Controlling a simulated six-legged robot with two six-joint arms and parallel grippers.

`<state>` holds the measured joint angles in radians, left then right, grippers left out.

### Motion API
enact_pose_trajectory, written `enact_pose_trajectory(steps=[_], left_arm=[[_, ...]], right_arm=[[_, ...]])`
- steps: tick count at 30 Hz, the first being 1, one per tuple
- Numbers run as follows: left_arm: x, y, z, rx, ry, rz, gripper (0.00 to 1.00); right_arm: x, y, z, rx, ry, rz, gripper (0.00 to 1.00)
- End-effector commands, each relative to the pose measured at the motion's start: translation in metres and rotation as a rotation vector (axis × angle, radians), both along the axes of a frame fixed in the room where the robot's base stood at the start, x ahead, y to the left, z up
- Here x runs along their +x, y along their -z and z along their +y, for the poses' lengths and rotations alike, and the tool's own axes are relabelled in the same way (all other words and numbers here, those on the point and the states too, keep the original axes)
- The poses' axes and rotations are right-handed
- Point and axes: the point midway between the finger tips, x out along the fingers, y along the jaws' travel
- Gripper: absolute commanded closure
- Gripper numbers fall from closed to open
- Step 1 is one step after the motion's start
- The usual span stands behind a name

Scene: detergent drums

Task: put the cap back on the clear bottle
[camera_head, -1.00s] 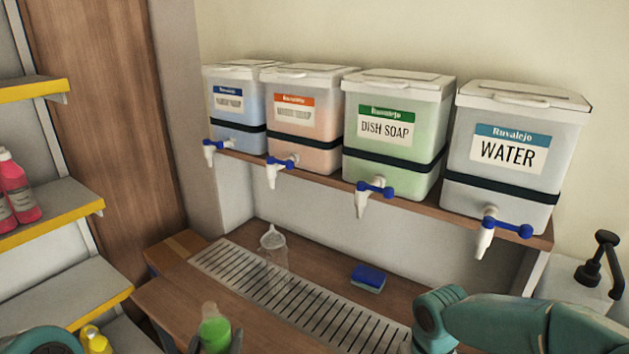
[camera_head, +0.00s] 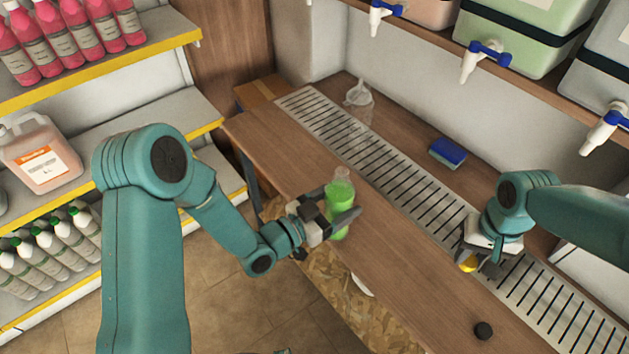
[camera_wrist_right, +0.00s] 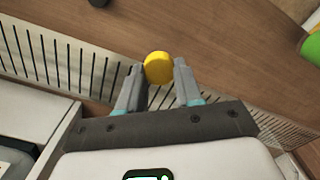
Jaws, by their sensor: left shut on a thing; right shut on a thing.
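A clear bottle (camera_head: 341,205) with green liquid is upright at the near edge of the wooden bench. My left gripper (camera_head: 341,219) is shut around its body. No cap shows on its neck. A green part of it shows at the right edge of the right wrist view (camera_wrist_right: 312,45). My right gripper (camera_wrist_right: 159,78) is shut on a yellow cap (camera_wrist_right: 158,66), held between the fingertips. In the head view the yellow cap (camera_head: 468,265) is partly hidden under my right gripper (camera_head: 480,263), to the right of the bottle.
A black cap (camera_head: 483,330) lies on the bench (camera_head: 410,265) at the front right. A blue sponge (camera_head: 447,152) lies behind the grate. Drum taps (camera_head: 485,60) overhang the back.

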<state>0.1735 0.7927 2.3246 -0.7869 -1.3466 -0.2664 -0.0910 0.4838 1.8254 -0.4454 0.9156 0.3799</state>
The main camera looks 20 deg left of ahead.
Motion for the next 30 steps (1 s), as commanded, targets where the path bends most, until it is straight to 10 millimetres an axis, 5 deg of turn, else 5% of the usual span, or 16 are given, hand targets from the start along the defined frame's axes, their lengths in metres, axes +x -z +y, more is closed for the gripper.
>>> enact_pose_trajectory(steps=[6, 12, 30], left_arm=[[-0.013, 0.011, -0.047, 0.0, 0.289, -0.005, 0.81], [-0.02, 0.016, -0.07, -0.002, 0.433, -0.005, 0.81], [-0.022, 0.018, -0.074, 0.0, 0.461, -0.003, 0.81]], right_arm=[[0.0, 0.0, 0.0, 0.0, 0.0, 0.0, 0.93], [0.0, 0.0, 0.0, 0.0, 0.0, 0.0, 0.93], [-0.011, -0.008, -0.007, 0.001, 0.067, -0.003, 0.93]])
